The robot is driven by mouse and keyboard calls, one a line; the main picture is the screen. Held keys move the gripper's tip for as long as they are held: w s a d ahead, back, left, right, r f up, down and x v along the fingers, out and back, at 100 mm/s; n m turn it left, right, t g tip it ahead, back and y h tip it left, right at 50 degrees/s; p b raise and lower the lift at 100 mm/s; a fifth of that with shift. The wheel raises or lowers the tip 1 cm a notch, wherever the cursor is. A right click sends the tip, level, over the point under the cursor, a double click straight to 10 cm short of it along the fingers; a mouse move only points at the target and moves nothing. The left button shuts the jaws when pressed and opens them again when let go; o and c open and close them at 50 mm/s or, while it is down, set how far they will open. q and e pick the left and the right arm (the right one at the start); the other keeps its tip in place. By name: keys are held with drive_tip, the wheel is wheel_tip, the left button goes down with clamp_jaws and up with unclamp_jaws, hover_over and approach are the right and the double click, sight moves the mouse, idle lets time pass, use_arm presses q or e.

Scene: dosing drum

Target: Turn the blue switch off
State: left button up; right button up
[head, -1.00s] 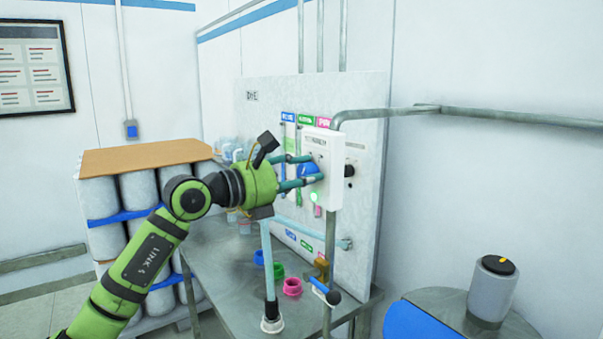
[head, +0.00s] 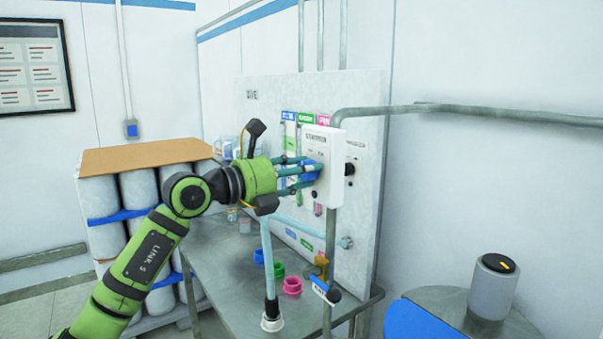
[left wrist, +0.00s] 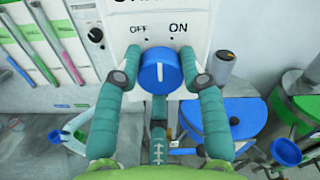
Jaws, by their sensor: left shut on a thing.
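The blue switch (left wrist: 160,71) is a round knob on a white box (head: 320,148). In the left wrist view, OFF is printed above left of it and ON above right. A short pale mark on its face looks roughly upright. My left gripper (left wrist: 160,79) is shut on the knob, with teal fingers on both sides. In the head view my left gripper (head: 312,176) reaches the box from the left, and its fingers hide most of the blue switch (head: 309,171). A small dark spot shows under the knob. My right gripper is not in view.
A pale panel (head: 362,230) with coloured labels stands behind the box. Pipes run along the wall and beside the box. A metal table (head: 215,262) below holds blue, green and pink rings. A drum with a grey canister (head: 493,285) is at right.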

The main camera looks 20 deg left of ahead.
use_arm(q)
drive_tip(key=n, duration=0.6)
drive_tip(key=shift+a+r+p, duration=0.15)
drive_tip(key=shift+r+p, duration=0.15)
drive_tip(key=shift+r, duration=0.1)
drive_tip(key=shift+n, duration=0.3)
drive_tip(key=o, duration=1)
drive_tip(key=shift+o, duration=0.7)
drive_tip(key=shift+w+f, duration=0.1)
drive_tip(key=shift+f, duration=0.05)
drive_tip(key=shift+f, duration=0.1)
drive_tip(key=v, duration=1.2)
